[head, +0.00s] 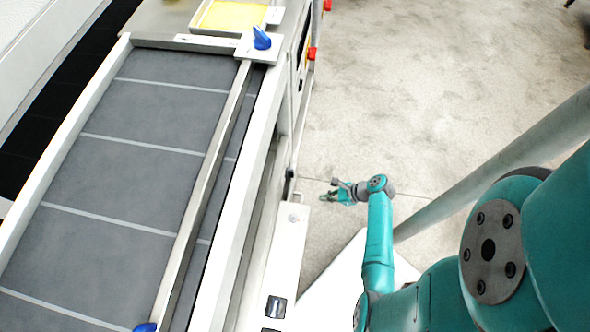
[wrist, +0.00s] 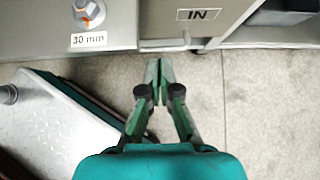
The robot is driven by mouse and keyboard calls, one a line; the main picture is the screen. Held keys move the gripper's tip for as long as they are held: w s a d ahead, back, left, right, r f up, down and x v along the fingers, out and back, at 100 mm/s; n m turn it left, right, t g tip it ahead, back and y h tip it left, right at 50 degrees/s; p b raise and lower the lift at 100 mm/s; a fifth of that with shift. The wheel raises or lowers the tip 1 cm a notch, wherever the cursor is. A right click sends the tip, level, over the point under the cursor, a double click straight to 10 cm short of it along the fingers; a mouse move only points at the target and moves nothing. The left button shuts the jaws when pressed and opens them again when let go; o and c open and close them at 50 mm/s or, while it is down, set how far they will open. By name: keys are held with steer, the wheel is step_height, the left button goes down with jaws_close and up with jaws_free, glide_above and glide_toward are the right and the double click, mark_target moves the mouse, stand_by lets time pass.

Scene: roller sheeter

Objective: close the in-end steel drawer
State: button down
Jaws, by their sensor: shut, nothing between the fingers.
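In the head view, my gripper (head: 323,198) is beside the machine's right side, a little right of a small handle (head: 297,196). The drawer front is mostly hidden there by the machine's edge, and how far it is out cannot be told.
The grey conveyor belt (head: 130,150) fills the left of the head view. A white side panel (head: 288,255) juts out near my gripper. Concrete floor (head: 440,80) is open to the right.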

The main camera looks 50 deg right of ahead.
mark_target(289, 197)
steer(key=w+a+r+x, duration=0.1)
steer(key=r+x, duration=0.1)
steer(key=x, duration=1)
steer(key=shift+w, duration=0.45)
steer(key=shift+a+f, duration=0.1)
steer(key=shift+a, duration=0.05)
steer(key=w+a, duration=0.2)
steer(key=w, duration=0.1)
steer(key=shift+w, duration=0.15)
steer(key=shift+d, duration=0.1)
